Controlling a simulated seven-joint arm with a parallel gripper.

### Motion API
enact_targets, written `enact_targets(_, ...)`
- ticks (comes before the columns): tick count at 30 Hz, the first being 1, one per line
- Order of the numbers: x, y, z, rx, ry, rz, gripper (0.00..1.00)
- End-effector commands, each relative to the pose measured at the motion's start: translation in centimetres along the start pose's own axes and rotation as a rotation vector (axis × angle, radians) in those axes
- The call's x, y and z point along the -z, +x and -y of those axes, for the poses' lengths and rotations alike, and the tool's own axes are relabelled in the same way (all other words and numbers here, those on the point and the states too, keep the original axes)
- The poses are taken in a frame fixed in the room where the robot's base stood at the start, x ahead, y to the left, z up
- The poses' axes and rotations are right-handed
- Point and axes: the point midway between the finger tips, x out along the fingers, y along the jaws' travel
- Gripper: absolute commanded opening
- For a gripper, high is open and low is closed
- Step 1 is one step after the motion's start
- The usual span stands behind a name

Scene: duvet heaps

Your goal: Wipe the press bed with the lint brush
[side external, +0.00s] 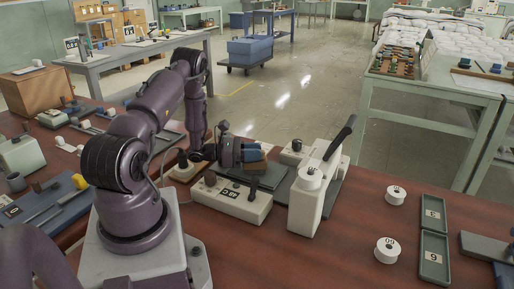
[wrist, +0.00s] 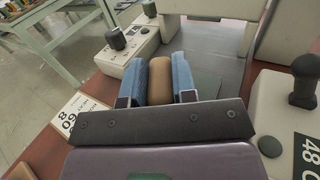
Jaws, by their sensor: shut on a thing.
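My gripper (side external: 252,154) is shut on the lint brush, low over the press. In the wrist view its two blue fingers (wrist: 161,68) stand either side of the brush's rounded tan body (wrist: 160,82). The brush's underside is hidden, so I cannot tell whether it touches the bed. The press bed (wrist: 215,62) is a flat grey plate ahead of and around the brush. It also shows as a dark plate (side external: 272,177) below my gripper in the side view. The cream press frame with a black lever (side external: 318,180) stands to the right of my gripper.
A cream control box (side external: 232,199) with a label and dark knob lies in front of the bed. Another knobbed box (wrist: 130,45) is on its other side. White spools (side external: 387,250) and green trays (side external: 434,240) sit at the right. The table's front right is mostly clear.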

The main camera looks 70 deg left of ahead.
Motion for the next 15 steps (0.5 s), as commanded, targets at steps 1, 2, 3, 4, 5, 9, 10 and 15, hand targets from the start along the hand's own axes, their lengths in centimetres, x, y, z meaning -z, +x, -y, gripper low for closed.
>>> enact_targets(1,0.0,-0.2,0.4,0.0,-0.001,0.0,0.01)
enact_targets(2,0.0,-0.3,0.6,0.0,-0.001,0.0,0.01)
enact_targets(3,0.0,-0.4,0.8,0.001,0.0,-0.001,0.01)
enact_targets(4,0.0,-0.2,0.6,0.004,0.003,-0.001,0.01)
enact_targets(5,0.0,-0.1,0.3,0.002,0.003,0.0,0.01)
enact_targets(9,0.0,0.4,-0.8,0.001,0.002,0.0,0.01)
enact_targets(10,0.1,0.6,-1.0,0.001,0.002,0.0,0.01)
enact_targets(15,0.0,1.3,-2.3,0.001,0.003,-0.001,0.01)
